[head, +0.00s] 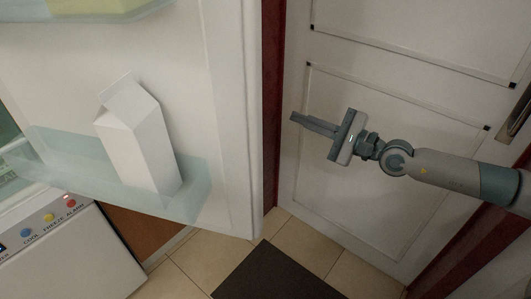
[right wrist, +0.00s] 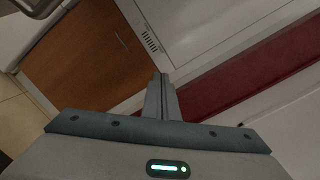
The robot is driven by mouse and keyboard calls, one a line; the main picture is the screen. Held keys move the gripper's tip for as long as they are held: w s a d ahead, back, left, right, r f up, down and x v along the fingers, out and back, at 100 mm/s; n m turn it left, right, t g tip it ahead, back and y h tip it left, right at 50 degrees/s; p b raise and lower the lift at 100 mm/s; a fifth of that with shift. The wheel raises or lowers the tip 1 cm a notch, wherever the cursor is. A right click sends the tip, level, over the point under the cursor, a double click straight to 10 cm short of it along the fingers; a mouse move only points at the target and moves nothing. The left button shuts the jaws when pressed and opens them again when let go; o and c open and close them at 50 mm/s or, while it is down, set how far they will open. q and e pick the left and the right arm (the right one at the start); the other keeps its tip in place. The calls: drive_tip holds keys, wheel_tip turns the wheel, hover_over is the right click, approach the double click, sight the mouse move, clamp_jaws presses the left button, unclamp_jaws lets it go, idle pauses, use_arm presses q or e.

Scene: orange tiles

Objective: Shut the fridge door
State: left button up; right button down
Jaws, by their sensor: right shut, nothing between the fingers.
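The fridge door (head: 225,110) stands open across the left of the head view, its inner side facing me. A white carton (head: 137,140) stands slightly tilted in the picture in the clear door shelf (head: 195,190). The fridge body (head: 70,255) shows at the lower left, with a panel marked COOL, FREEZE and ALARM. My right gripper (head: 294,117) is shut and empty, pointing left, to the right of the door's free edge and apart from it in the picture. Its closed fingers also show in the right wrist view (right wrist: 160,80). My left gripper is not in view.
A white room door (head: 350,190) with a metal handle (head: 515,115) stands behind my right arm, in a dark red frame. A dark mat (head: 270,275) lies on the tiled floor. The right wrist view shows a brown cabinet front (right wrist: 85,60) and a dark red strip (right wrist: 240,85).

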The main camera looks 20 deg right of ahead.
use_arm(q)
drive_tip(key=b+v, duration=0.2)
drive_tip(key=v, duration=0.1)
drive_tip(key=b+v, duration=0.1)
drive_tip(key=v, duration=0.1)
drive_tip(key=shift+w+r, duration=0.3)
use_arm(e)
drive_tip(key=s+a+r+n+g+y, duration=0.2)
drive_tip(key=s+r+n, duration=0.1)
drive_tip(key=s+n, duration=0.7)
drive_tip(key=shift+s+a+g, duration=0.4)
drive_tip(key=shift+s, duration=0.1)
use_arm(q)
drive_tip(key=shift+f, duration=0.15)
use_arm(e)
drive_tip(key=shift+r, duration=0.15)
